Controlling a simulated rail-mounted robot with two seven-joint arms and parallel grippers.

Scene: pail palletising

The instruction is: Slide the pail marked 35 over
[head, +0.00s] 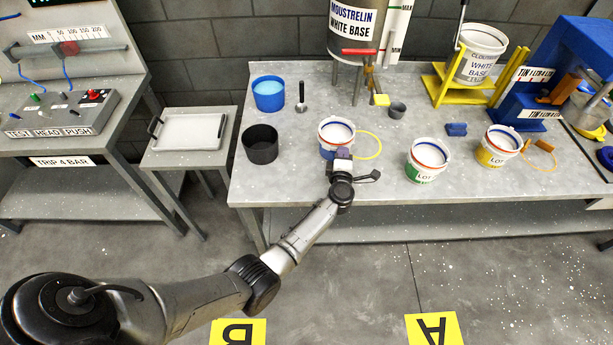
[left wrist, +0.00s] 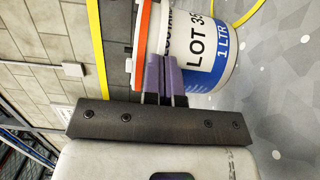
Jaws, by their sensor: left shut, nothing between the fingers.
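The pail marked LOT 35 (head: 327,151) stands upright on the bench, white with a blue band and an orange-red ring near its rim. Its yellow handle (head: 379,147) lies out to the right. In the left wrist view the pail (left wrist: 205,40) appears sideways, with LOT 35 and 1 LTR readable in part. My left gripper (head: 343,153) is at the near side of this pail. Its purple fingers (left wrist: 166,75) are shut together, with nothing between them, and overlap the pail's side. I cannot tell whether they touch it. My right gripper is not in view.
A green-banded pail (head: 424,172) and a yellow-banded pail (head: 490,156) stand to the right. A black pot (head: 261,148) and a blue tub (head: 268,101) stand left. A small grey cup (head: 397,110) is behind. Bare bench lies between the blue- and green-banded pails.

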